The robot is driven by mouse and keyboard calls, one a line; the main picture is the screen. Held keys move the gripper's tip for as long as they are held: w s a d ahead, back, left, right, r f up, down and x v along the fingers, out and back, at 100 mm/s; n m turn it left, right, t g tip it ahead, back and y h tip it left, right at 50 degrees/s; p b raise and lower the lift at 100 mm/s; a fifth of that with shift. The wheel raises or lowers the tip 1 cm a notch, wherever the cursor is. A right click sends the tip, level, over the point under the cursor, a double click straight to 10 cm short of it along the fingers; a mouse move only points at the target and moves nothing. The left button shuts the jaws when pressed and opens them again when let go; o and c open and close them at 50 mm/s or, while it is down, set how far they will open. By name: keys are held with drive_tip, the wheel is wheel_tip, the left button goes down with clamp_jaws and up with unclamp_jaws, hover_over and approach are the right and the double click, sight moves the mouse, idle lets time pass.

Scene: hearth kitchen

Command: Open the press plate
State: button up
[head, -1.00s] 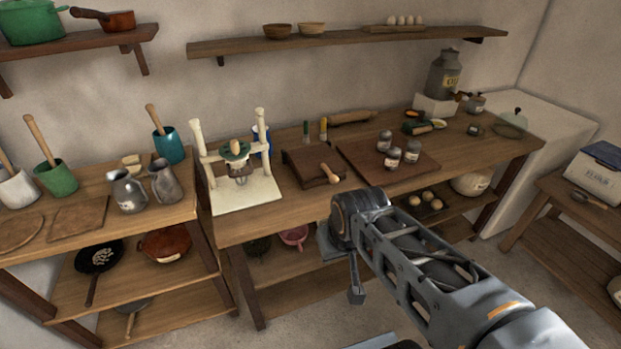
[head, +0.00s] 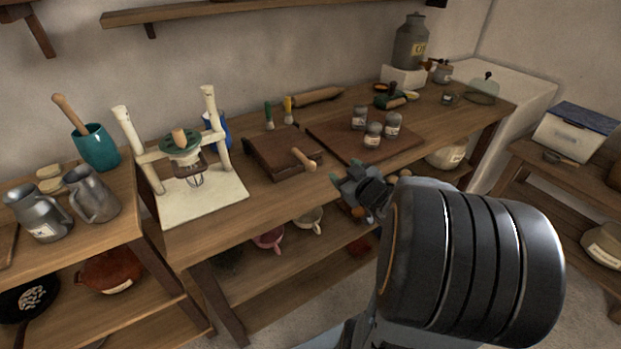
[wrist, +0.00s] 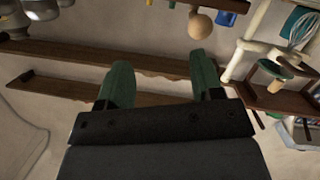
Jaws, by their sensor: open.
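The press (head: 285,150) is a dark brown wooden block on the table, its top plate lying flat. A light wooden handle (head: 303,158) sticks out at its front right corner. My gripper (head: 352,183) is at the table's front edge, to the right of the handle and apart from it. In the wrist view its two green fingers (wrist: 160,82) stand wide apart with nothing between them. A round wooden knob (wrist: 200,27), which looks like the handle's end, shows beyond the right finger. The press body is mostly out of the wrist view.
A cream stand with a whisk (head: 200,195) is left of the press. A dark board (head: 345,150) with several small jars is to the right. Two brushes (head: 278,112) and a rolling pin (head: 318,96) lie behind. Cups (head: 270,238) sit on the shelf below.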

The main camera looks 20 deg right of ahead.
sight(315, 169)
wheel_tip(315, 169, down, 3)
drive_tip(key=s+a+n+t+y+b, duration=0.2)
drive_tip(key=s+y, duration=0.1)
drive_tip(key=y, duration=0.3)
drive_tip(key=x, duration=1.3)
drive_tip(key=shift+d+f+b, duration=0.25)
drive_tip(key=shift+d+b, duration=0.1)
drive_tip(key=shift+b, duration=0.05)
drive_tip(key=shift+c, duration=0.2)
clamp_jaws()
